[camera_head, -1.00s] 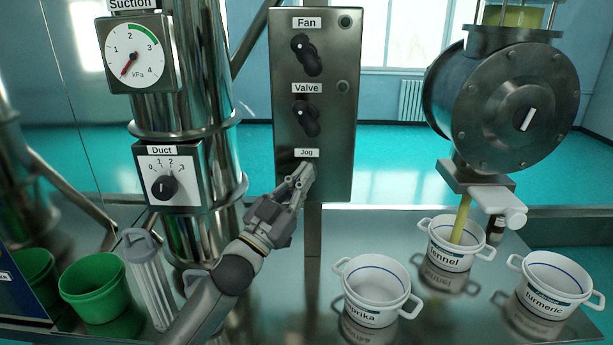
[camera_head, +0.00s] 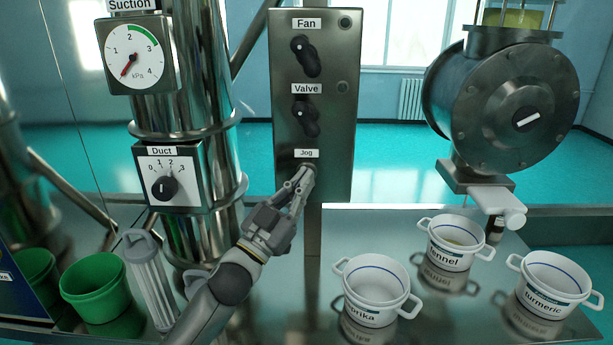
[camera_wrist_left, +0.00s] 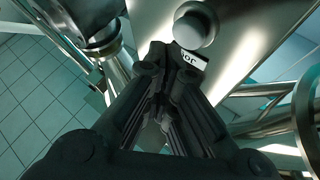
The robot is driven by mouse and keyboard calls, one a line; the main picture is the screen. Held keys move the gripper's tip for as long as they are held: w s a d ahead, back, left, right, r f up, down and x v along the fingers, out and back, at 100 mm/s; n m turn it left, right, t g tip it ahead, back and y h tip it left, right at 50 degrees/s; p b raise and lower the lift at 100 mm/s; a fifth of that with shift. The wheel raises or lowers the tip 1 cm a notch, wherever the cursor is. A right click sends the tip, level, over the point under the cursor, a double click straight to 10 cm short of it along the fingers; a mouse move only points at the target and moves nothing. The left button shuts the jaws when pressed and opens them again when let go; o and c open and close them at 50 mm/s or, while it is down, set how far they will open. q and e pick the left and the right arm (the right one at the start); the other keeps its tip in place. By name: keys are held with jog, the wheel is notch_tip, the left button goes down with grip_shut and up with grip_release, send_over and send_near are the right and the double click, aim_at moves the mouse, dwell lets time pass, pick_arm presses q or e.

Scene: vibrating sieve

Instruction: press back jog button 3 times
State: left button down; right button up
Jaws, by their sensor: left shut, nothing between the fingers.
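The control box (camera_head: 340,130) carries a Fan knob (camera_head: 305,55), a Valve knob (camera_head: 305,118) and, at the bottom, a Jog label (camera_head: 306,153). My left gripper (camera_head: 304,176) is shut and empty, its fingertips just below that label and in front of the button area, hiding most of it in the head view. My right gripper is not in view.
A rotary valve (camera_head: 515,105) hangs at the right above the fennel pot (camera_head: 447,257). Paprika (camera_head: 370,310) and turmeric pots (camera_head: 550,300) stand nearby on the steel table.

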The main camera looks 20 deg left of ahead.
pick_arm(q)
jog(key=s, duration=0.2)
jog(key=s+d+p, duration=0.1)
jog(key=s, duration=0.1)
jog(key=shift+s+d, duration=0.2)
jog(key=shift+s, duration=0.2)
dwell(0.4)
